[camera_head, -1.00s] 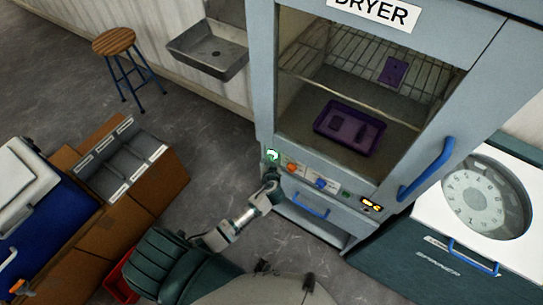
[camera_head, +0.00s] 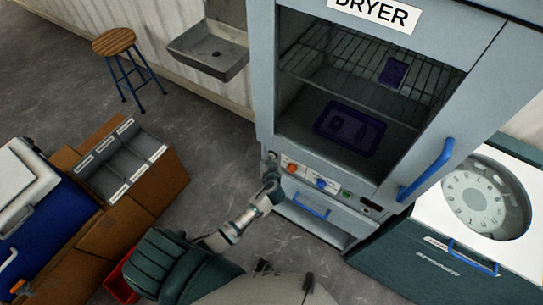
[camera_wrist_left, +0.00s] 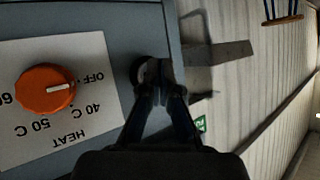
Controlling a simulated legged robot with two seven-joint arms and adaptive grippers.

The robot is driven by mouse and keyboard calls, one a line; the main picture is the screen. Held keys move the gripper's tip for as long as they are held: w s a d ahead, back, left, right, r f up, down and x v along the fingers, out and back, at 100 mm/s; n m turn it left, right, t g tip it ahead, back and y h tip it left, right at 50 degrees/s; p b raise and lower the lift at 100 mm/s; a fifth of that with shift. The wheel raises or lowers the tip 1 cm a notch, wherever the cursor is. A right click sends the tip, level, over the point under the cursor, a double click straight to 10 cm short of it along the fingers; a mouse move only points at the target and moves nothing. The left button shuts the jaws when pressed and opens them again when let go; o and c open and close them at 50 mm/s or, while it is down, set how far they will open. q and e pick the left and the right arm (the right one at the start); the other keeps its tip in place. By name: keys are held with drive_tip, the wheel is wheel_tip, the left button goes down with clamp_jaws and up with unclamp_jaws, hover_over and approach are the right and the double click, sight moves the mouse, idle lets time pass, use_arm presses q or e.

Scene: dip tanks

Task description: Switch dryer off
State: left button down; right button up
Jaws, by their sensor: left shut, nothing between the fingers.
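The dryer (camera_head: 262,75) stands in the middle of the head view, with its door shut. Its interior is dark and its small display (camera_head: 370,204) is unlit. A round button (camera_head: 271,155) sits at the left end of the control panel and looks unlit. My left gripper (camera_head: 271,168) is shut, with its fingertips at this button. In the left wrist view the fingertips (camera_wrist_left: 160,80) partly hide the button (camera_wrist_left: 143,72); I cannot tell whether they touch it. Beside it is the orange heat knob (camera_wrist_left: 45,90), its pointer towards OFF.
The panel also has an orange knob (camera_head: 292,167) and a blue knob (camera_head: 321,183). Purple trays (camera_head: 350,127) are inside the dryer. A spinner (camera_head: 450,265) stands at the right, a sink (camera_head: 208,50) behind left, and a stool (camera_head: 114,42) farther left. Floor is clear left of the dryer.

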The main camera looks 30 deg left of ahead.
use_arm(q)
drive_tip(key=shift+s, duration=0.1)
drive_tip(key=s, duration=0.2)
drive_tip(key=s+p, duration=0.1)
drive_tip(key=s, duration=0.3)
drive_tip(key=shift+a+p, duration=0.3)
drive_tip(key=shift+p, duration=0.1)
use_arm(e)
drive_tip(key=shift+w+r, duration=0.15)
drive_tip(key=shift+r, duration=0.8)
